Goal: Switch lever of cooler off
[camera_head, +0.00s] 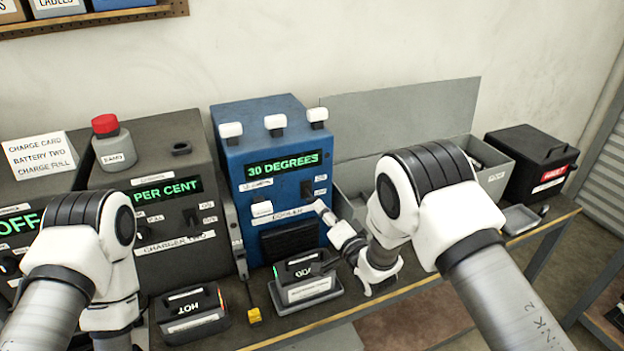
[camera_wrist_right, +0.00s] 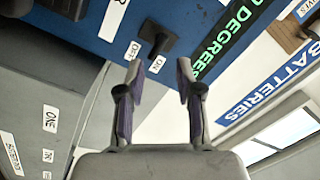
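The blue cooler (camera_head: 226,160) stands on the bench, its green display reading 30 DEGREES. Its black lever (camera_head: 306,189) is on the front, right of centre, below the display and beside small OFF and ON labels. In the right wrist view the lever (camera_wrist_right: 156,38) sticks out just beyond the fingertips, nearer the left finger; which label it points to is unclear. My right gripper (camera_wrist_right: 157,72) is open and empty, with a gap between its fingers. In the head view it is low in front of the cooler's right side. My left arm is at the left; its gripper fingers are hidden.
A dark charger (camera_head: 140,230) with a red-capped bottle (camera_head: 112,147) on top stands left of the cooler. A HOT-labelled battery (camera_head: 190,310) and another battery in a tray (camera_head: 305,292) lie in front. A grey bin (camera_head: 490,170) and black box (camera_head: 527,160) stand at the right.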

